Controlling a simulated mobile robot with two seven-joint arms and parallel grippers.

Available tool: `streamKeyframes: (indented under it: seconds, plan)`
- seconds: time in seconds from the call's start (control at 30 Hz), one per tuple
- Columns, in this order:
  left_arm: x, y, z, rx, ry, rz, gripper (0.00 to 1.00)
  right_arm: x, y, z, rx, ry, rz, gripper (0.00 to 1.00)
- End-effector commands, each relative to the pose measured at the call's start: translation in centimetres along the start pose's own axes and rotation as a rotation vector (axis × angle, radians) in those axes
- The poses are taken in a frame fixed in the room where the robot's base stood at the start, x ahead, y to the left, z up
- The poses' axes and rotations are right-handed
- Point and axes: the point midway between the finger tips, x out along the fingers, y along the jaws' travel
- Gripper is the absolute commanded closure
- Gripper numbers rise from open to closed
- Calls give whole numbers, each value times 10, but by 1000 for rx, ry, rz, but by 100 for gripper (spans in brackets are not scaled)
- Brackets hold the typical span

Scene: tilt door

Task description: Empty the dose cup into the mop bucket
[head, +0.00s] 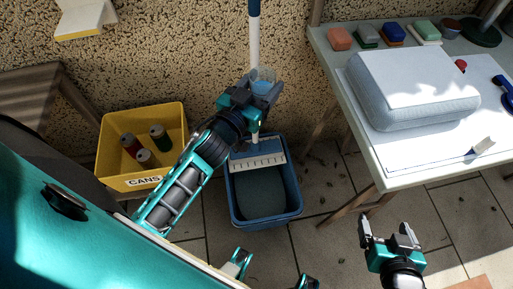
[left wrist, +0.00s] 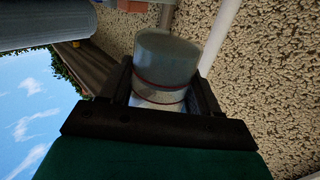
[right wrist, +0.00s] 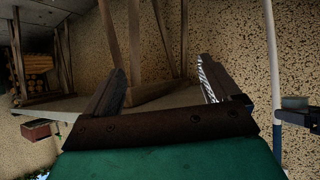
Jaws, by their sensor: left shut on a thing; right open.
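The dose cup (head: 262,77) is a small clear cup with blue liquid visible inside. My left gripper (head: 252,92) is shut on it, in front of the mop pole and above the back end of the mop bucket. My right gripper (head: 390,238) is open and empty, right of the bucket.
A yellow CANS box (head: 118,182) with several cans stands left of the bucket. A white and blue mop pole (head: 254,40) rises behind the bucket. A table (head: 408,180) at right holds a large pale case (head: 412,88) and several sponges. Tiled floor is clear right of the bucket.

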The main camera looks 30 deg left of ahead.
Motion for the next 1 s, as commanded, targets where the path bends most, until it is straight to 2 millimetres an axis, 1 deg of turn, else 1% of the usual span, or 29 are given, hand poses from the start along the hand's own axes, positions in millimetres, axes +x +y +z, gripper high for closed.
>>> streamKeyframes:
  seconds: [0.03,0.1,0.33,0.5,0.57,0.6,0.7,0.8,0.9,1.0]
  plan:
    - [5,-2,23,-2,-3,10,85,4,-3,5,2,2,-6,10]
    - [10,-4,47,-2,-3,28,85,6,-6,6,4,5,-13,10]
    - [20,-12,122,-1,-1,68,85,15,-11,17,10,2,-24,10]
    - [22,-18,176,0,-1,76,85,23,-13,26,13,-1,-30,10]
    - [21,-19,194,-1,0,74,85,26,-14,29,12,-1,-33,10]
    - [19,-20,207,-2,-1,71,85,28,-14,30,12,1,-35,10]
    - [15,-22,236,-3,-1,54,85,32,-17,32,9,4,-42,10]
    - [10,-22,260,-3,-1,33,85,37,-19,34,6,10,-50,10]
    - [5,-22,277,-1,0,10,85,41,-21,34,5,16,-55,10]
    - [0,-21,288,0,0,-9,85,43,-21,32,5,20,-57,10]
